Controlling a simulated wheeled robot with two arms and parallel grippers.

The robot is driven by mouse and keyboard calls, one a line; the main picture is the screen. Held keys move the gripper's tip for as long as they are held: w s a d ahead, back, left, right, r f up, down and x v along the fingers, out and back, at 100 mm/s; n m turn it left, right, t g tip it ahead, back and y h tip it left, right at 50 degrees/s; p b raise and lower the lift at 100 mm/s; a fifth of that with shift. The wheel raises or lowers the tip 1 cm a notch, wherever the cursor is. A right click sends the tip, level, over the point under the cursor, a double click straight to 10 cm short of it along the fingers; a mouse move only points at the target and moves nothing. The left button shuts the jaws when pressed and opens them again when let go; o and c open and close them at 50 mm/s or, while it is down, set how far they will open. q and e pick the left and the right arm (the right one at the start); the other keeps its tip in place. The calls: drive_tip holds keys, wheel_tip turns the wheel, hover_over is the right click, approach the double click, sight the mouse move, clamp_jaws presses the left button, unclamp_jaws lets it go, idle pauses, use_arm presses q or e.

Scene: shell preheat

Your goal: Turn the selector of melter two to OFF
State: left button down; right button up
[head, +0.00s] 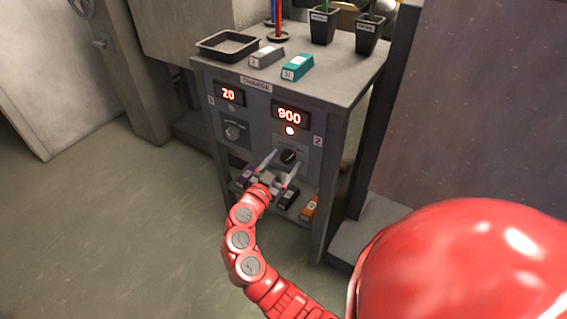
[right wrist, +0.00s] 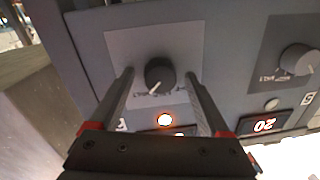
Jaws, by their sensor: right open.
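The selector of melter two (head: 288,157) is a round dark knob on a light plate, below the red display "900" (head: 290,115) and a lit round lamp (head: 290,131). In the right wrist view, which is upside down, the knob (right wrist: 160,75) shows with its white pointer mark towards the lamp side, slightly left. The label print is too small to read. My right gripper (head: 286,159) is open, one finger on each side of the knob, with gaps visible in the right wrist view (right wrist: 159,74). My left gripper is not in view.
Melter one's knob (head: 235,131) and "20" display (head: 229,93) are on the same panel, left of melter two's. A black tray (head: 228,56), grey block (head: 266,56), teal block (head: 298,66) and dark pots (head: 322,27) stand on top. Several blocks lie on the shelf below.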

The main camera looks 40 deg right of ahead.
clamp_jaws()
idle(0.3)
